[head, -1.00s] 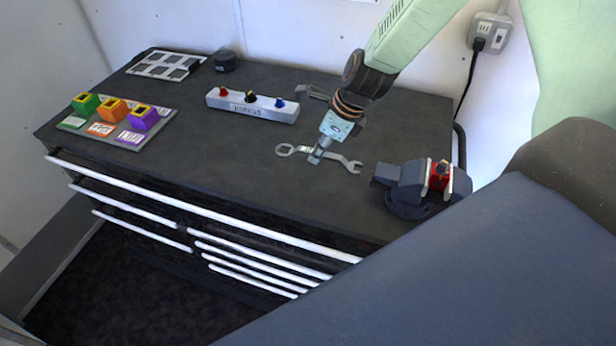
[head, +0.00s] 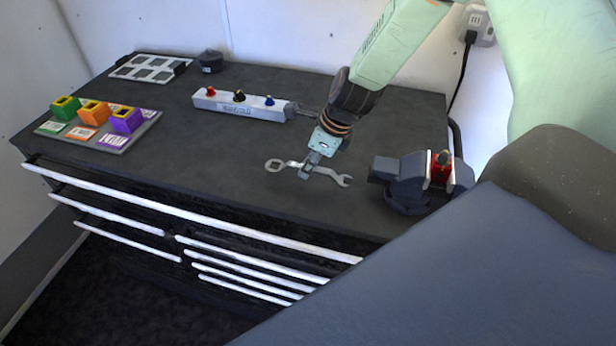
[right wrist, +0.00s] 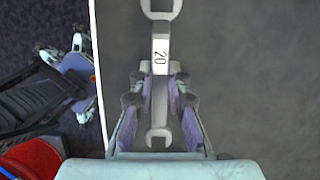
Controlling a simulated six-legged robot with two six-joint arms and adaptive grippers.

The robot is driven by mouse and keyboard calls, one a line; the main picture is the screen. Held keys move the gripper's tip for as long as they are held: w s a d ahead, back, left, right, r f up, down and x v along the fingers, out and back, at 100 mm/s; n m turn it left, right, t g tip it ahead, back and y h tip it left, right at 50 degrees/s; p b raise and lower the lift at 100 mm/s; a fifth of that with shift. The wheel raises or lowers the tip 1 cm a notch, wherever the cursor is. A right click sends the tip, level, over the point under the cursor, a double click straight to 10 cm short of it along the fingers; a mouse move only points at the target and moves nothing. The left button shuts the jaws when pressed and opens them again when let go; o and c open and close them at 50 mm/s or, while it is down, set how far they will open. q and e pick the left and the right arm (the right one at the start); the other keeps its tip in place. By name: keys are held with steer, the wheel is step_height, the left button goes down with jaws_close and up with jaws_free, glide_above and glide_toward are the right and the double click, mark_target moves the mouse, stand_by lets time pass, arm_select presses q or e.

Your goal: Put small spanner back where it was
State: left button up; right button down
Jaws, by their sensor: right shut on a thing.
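My right gripper (head: 308,174) is shut on a silver spanner (head: 331,173) at the middle of its handle. The spanner lies crosswise in the head view, ring end to the left and open end to the right. It is over the dark bench top; the head view does not settle how high. In the right wrist view the spanner carries a white label reading 20 (right wrist: 160,55), and the fingers (right wrist: 159,105) close on both sides of its shaft. Another grey tool (head: 306,109) lies partly hidden behind my right arm. My left gripper is not in view.
A dark vise (head: 405,182) with a red part stands right of the spanner. A white block with coloured knobs (head: 240,104) is behind. A tray with green, orange and purple boxes (head: 115,141) is at left. The bench's front middle (head: 215,170) is clear.

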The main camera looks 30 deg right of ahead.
mark_target(316, 168)
steer(key=f, duration=0.1)
steer(key=f+b, duration=0.2)
steer(key=shift+s+d+f, duration=0.1)
steer(key=shift+s+d, duration=0.15)
steer(key=shift+d, duration=0.05)
steer(key=shift+w+f, duration=0.25)
steer(key=shift+w, duration=0.15)
steer(key=shift+a, duration=0.15)
steer(key=shift+r, duration=0.1)
